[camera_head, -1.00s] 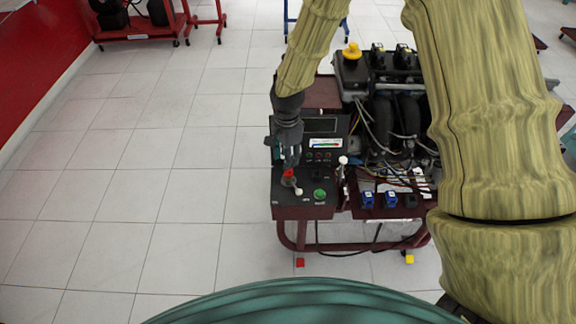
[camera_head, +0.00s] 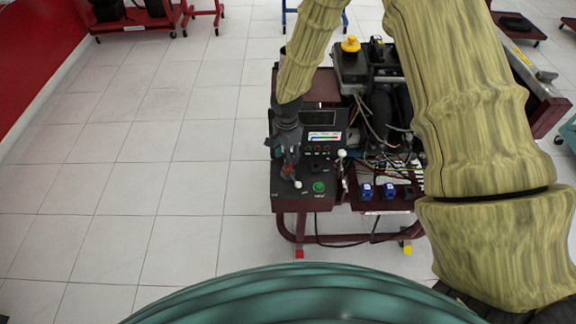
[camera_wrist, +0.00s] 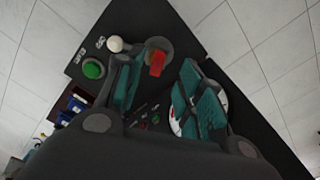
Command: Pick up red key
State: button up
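The red key (camera_wrist: 157,62) sits in a round grey switch on the dark control panel (camera_wrist: 155,20). In the wrist view it shows between my two teal-padded fingers, near their tips, closer to the left finger. My gripper (camera_wrist: 161,70) is open, with a clear gap between the fingers. In the head view my gripper (camera_head: 289,165) points down over the panel's left side, and the key is mostly hidden behind it. I cannot tell whether a finger touches the key.
A white knob (camera_wrist: 115,44) and a green button (camera_wrist: 93,68) are close to the left finger. The engine trainer (camera_head: 375,75) with wires and blue connectors (camera_head: 367,192) stands right of the panel. Tiled floor to the left (camera_head: 150,180) is clear.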

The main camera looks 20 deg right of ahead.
jog(key=shift+s+d+f+p, duration=0.15)
jog(key=shift+f+p, duration=0.4)
jog(key=shift+f, duration=1.6)
grip_shut()
